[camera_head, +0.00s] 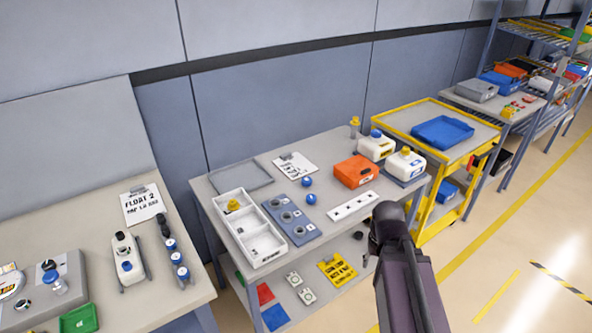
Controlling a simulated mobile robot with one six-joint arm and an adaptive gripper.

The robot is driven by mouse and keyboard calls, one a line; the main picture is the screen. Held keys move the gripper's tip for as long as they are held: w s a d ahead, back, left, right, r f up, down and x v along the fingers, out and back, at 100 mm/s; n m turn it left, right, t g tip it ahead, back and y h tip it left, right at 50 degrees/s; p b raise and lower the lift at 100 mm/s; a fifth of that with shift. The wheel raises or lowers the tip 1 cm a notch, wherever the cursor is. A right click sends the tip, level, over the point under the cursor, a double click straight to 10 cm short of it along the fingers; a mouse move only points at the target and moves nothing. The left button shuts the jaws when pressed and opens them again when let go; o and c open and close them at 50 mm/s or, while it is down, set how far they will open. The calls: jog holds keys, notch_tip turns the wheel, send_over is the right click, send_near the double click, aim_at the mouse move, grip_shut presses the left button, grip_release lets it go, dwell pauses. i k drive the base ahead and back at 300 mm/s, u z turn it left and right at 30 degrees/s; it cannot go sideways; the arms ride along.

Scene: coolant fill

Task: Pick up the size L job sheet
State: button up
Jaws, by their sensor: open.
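No sheet here shows a size L that I can read. A white sheet on a clipboard (142,204) lies at the back of the left table, with large print that seems to read "FLOAT 2". Another white sheet on a clipboard (294,166) lies at the back of the middle table; its print is too small to read. My arm rises at the lower right, in front of the middle table's right end. Its gripper does not show.
The middle table holds a white divided tray (262,254), a blue-grey plate with round fittings (300,232), an orange box (355,171) and white jugs (406,163). A yellow cart (392,119) stands to its right. The floor at the lower right is clear.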

aim_at(294, 165)
jog(key=u, duration=0.3)
jog(key=i, duration=1.1)
jog(key=u, duration=0.25)
